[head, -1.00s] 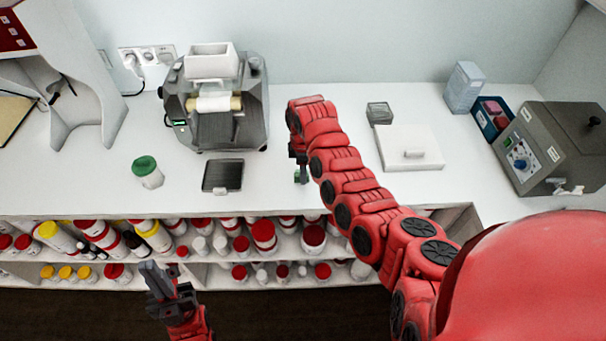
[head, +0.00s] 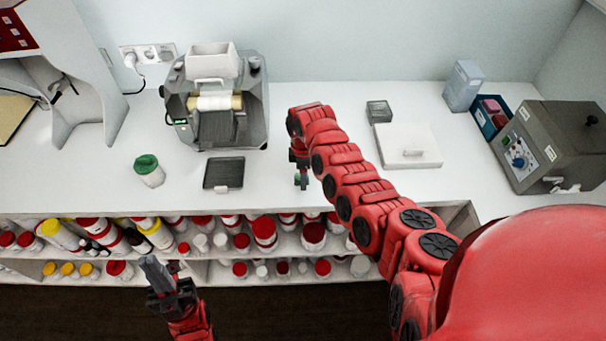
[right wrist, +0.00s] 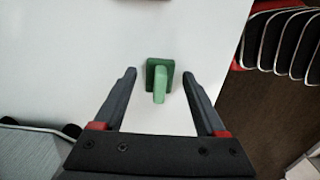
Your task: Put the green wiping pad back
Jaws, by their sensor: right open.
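The green wiping pad (right wrist: 161,76) lies on the white worktop (right wrist: 60,60), with a light green grip standing up from a darker green base. In the right wrist view it is between and slightly beyond the fingertips of my open right gripper (right wrist: 160,82), with a gap on both sides. In the head view my right gripper (head: 300,180) is over the front edge area of the worktop and mostly hides the pad. My left gripper (head: 157,273) is low in front of the shelves, away from the pad; its finger gap is unclear.
A blue bin (head: 484,120) with a red item stands at the back right, beside a grey machine (head: 556,145). A white lidded box (head: 408,150), a mill (head: 215,105), a dark scale (head: 223,172) and a green-capped jar (head: 149,171) stand on the worktop. Shelves of jars are below.

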